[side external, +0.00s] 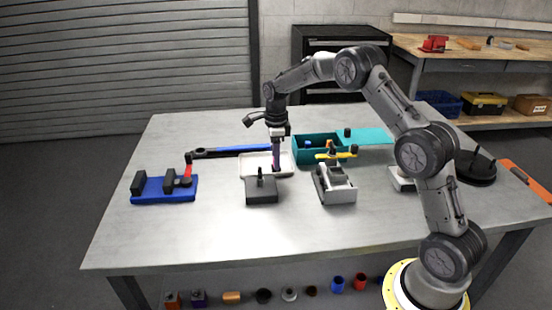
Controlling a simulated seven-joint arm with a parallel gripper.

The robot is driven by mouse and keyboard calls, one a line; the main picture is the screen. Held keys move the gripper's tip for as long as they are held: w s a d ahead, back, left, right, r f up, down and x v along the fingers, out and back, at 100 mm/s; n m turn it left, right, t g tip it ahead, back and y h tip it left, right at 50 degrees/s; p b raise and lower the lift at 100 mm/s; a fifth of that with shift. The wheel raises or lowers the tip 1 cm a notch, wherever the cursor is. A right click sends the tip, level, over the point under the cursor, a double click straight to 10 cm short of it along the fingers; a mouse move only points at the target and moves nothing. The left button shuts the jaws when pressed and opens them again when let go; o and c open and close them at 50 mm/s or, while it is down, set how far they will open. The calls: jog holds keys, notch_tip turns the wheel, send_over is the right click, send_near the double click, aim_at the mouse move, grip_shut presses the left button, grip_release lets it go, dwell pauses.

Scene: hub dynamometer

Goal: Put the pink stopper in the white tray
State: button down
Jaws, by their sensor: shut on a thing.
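My gripper (277,166) points straight down over the white tray (249,160), a shallow tray near the middle of the table. A narrow purple length shows below my wrist, with a darker lower end. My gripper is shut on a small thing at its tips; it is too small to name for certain. Its lower end is over or in the tray; I cannot tell whether it touches the floor. I do not make out a separate pink stopper elsewhere on the table.
A dark block with a post (262,190) stands just in front of the tray. A teal box (311,157) is close on the right, a grey fixture (335,186) front right, a blue fixture (165,190) left. A blue-handled wrench (232,151) lies behind. The front table strip is clear.

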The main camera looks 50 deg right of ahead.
jog(key=shift+f, duration=0.15)
jog(key=c, duration=0.6)
grip_release()
notch_tip(320, 180, up, 11)
jog(key=s+a+r+n+t, duration=0.2)
jog(key=s+a+r+n, duration=0.45)
jog(key=r, duration=0.25)
jog(key=s+a+r+n+t, duration=0.1)
jog(key=s+a+r+n, duration=0.1)
jog(key=s+n, duration=0.25)
jog(key=s+a+r+n, duration=0.2)
jog(key=s+n, duration=0.1)
jog(key=s, duration=0.3)
jog(key=s+a+f+n+t, duration=0.1)
jog(key=s+f+n, duration=0.1)
jog(key=s+n, duration=0.2)
jog(key=s+a+f+n, duration=0.2)
jog(key=s+n, duration=0.2)
jog(key=s, duration=0.3)
jog(key=s+a+f+n+t, duration=0.1)
jog(key=s+f+n, duration=0.1)
jog(key=s+n, duration=0.3)
jog(key=shift+s+a+t, duration=0.2)
jog(key=shift+s+t, duration=0.1)
jog(key=shift+s, duration=0.45)
